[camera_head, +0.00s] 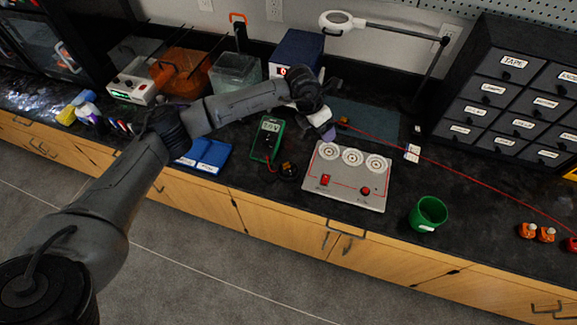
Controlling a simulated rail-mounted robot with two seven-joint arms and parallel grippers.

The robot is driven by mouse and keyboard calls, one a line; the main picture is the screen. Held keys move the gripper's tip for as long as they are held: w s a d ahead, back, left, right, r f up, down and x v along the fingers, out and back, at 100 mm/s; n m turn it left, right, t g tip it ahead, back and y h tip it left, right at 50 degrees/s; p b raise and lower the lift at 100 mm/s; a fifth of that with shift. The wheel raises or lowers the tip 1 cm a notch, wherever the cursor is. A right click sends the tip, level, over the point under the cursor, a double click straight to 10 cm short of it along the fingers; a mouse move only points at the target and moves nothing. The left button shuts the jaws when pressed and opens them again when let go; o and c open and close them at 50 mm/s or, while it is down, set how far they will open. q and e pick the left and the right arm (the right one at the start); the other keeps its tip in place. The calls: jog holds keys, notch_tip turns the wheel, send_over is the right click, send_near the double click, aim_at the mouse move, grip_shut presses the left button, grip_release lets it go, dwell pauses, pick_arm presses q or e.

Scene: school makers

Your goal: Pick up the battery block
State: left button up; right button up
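I cannot tell for certain which object is the battery block. A small white block (412,153) lies on the dark bench right of the grey panel, close to a thin red wire. A small orange-yellow piece (344,120) lies near the wire's left end, just right of my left gripper. My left gripper (325,122) is over the bench behind the grey panel, seen from above. A white and purple shape shows at its tip, and its fingers are not clear. Whether it touches or holds anything is hidden. My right gripper is out of view.
The grey panel with dials (345,190) lies mid-bench, beside a green multimeter (268,138). A green cup (428,214) stands near the front edge. Labelled drawers (505,92) and a magnifier lamp (342,22) stand behind. Blue trays (205,155) lie left, under my arm.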

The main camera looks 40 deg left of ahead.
pick_arm(q)
jog(key=s+a+f+g+y, duration=0.1)
jog(key=s+a+g+y, duration=0.25)
jog(key=s+a, duration=0.2)
jog(key=b, duration=0.1)
send_over(288, 165)
jog(key=w, duration=0.1)
jog(key=shift+n+g, duration=0.35)
jog(key=shift+n, duration=0.05)
notch_tip(288, 165, down, 8)
jog(key=shift+d+f, duration=0.1)
jog(key=shift+f, duration=0.1)
jog(key=shift+s+f+b, duration=0.15)
jog(key=shift+s+f, duration=0.05)
jog(key=shift+f, duration=0.65)
jog(key=shift+s+f+b, duration=0.1)
jog(key=shift+s+f, duration=0.05)
jog(key=shift+f, duration=0.75)
jog(key=shift+s+f+b, duration=0.15)
jog(key=shift+s+f, duration=0.05)
jog(key=shift+f, duration=0.65)
jog(key=c, duration=1.1)
